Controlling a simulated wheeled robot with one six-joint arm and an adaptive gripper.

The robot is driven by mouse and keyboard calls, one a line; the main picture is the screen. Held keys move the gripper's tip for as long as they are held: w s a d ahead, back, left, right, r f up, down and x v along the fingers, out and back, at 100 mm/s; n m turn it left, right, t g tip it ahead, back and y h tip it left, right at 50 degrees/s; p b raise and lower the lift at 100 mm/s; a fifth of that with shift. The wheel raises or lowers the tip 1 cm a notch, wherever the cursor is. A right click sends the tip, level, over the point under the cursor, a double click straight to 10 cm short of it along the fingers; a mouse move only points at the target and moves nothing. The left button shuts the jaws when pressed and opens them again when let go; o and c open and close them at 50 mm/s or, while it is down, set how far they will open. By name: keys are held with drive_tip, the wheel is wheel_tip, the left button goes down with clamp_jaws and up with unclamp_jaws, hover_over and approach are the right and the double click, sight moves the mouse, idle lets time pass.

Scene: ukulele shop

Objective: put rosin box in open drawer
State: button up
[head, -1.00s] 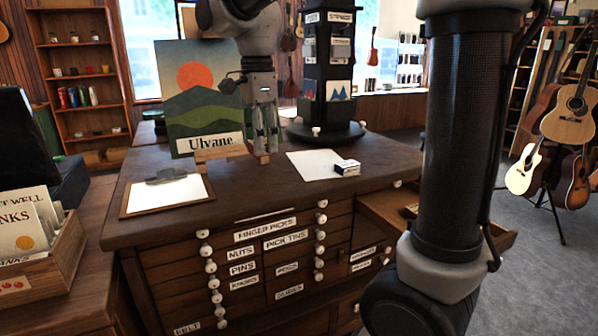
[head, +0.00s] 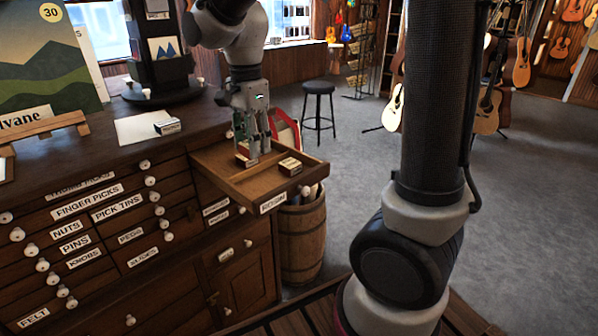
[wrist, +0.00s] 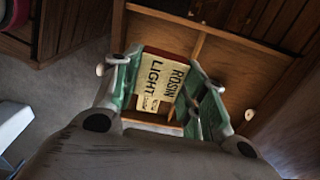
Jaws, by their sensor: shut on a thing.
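The rosin box, cream with dark red sides, reads "ROSIN LIGHT" in the wrist view (wrist: 163,78). My gripper (wrist: 168,82) is shut on it, with a green-lined finger on each side. In the head view my gripper (head: 253,152) points down over the left part of the open drawer (head: 250,195), with the rosin box (head: 242,159) low between its fingers. I cannot tell whether the box touches the drawer floor. The drawer is wooden, pulled out from the cabinet's right end, with a divider inside.
Another small cream-and-red box (head: 290,167) lies in the drawer's right part. A small white-and-black box (head: 167,126) sits by white paper (head: 143,127) on the counter. A barrel (head: 302,238) stands under the drawer. Open floor and a black stool (head: 319,104) lie beyond.

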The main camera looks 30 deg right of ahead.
hover_over(257, 189)
drive_tip(key=shift+n, duration=0.3)
wheel_tip(257, 189, down, 6)
drive_tip(key=shift+s+d+r, duration=0.1)
drive_tip(key=shift+r, duration=0.15)
drive_tip(key=shift+f, duration=2.35)
drive_tip(key=shift+f, duration=0.1)
drive_tip(key=o, duration=0.9)
